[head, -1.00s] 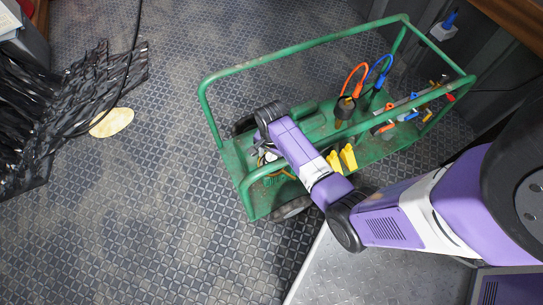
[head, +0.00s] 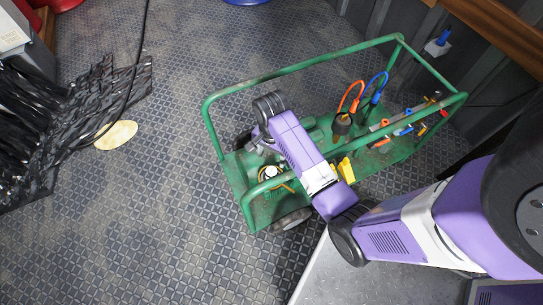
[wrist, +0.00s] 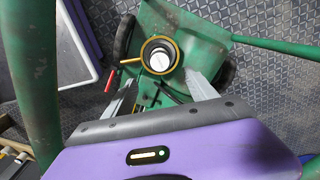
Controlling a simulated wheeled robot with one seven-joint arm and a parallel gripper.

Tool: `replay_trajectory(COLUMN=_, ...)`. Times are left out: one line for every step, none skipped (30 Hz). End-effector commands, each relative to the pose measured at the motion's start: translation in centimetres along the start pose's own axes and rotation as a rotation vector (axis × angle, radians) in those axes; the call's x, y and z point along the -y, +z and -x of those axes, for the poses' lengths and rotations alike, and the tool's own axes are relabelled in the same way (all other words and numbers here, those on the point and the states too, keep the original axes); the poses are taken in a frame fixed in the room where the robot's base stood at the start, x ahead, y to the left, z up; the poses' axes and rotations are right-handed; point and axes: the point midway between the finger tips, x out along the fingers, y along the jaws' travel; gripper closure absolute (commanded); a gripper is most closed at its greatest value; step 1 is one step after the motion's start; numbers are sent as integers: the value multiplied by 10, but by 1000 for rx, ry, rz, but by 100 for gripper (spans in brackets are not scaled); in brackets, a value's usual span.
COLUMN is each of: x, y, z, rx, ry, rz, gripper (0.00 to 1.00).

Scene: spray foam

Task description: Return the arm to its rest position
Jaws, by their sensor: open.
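My gripper (wrist: 163,92) is open in the wrist view, its two grey fingers apart with nothing held between them. Past the fingertips, a round thing with a white top and yellow rim (wrist: 160,56) stands in the green cart (wrist: 182,27). In the head view my purple arm reaches over the near rail of the green cart (head: 300,71). My gripper (head: 256,145) is partly hidden there by its own wrist, above the cart's left end. The white-topped thing also shows below it in the head view (head: 270,174).
Green rails surround the cart, close to my arm. Orange and blue hoses (head: 352,96), a yellow item (head: 345,168) and several tools (head: 405,125) are in the cart. Black strips (head: 85,120) lie at left. Patterned floor (head: 150,230) is clear at lower left.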

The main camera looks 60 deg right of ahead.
Motion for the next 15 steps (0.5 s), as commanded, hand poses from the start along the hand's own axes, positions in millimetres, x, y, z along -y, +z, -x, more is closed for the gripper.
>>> replay_trajectory(x=0, y=0, z=0, rx=0, ry=0, rz=0, gripper=34)
replay_trajectory(x=0, y=0, z=0, rx=0, ry=0, rz=0, gripper=34)
replay_trajectory(x=0, y=0, z=0, rx=0, ry=0, rz=0, gripper=34)
replay_trajectory(x=0, y=0, z=0, rx=0, ry=0, rz=0, gripper=34)
replay_trajectory(x=0, y=0, z=0, rx=0, ry=0, rz=0, gripper=34)
replay_trajectory(x=0, y=0, z=0, rx=0, ry=0, rz=0, gripper=34)
replay_trajectory(x=0, y=0, z=0, rx=0, ry=0, rz=0, gripper=34)
replay_trajectory(x=0, y=0, z=0, rx=0, ry=0, rz=0, gripper=34)
replay_trajectory(x=0, y=0, z=0, rx=0, ry=0, rz=0, gripper=34)
replay_trajectory(x=0, y=0, z=0, rx=0, ry=0, rz=0, gripper=34)
replay_trajectory(x=0, y=0, z=0, rx=0, ry=0, rz=0, gripper=34)
replay_trajectory(x=0, y=0, z=0, rx=0, ry=0, rz=1, gripper=34)
replay_trajectory(x=0, y=0, z=0, rx=0, ry=0, rz=5, gripper=34)
replay_trajectory(x=0, y=0, z=0, rx=-1, ry=-1, rz=13, gripper=34)
replay_trajectory(x=3, y=-2, z=0, rx=-8, ry=-13, rz=32, gripper=34)
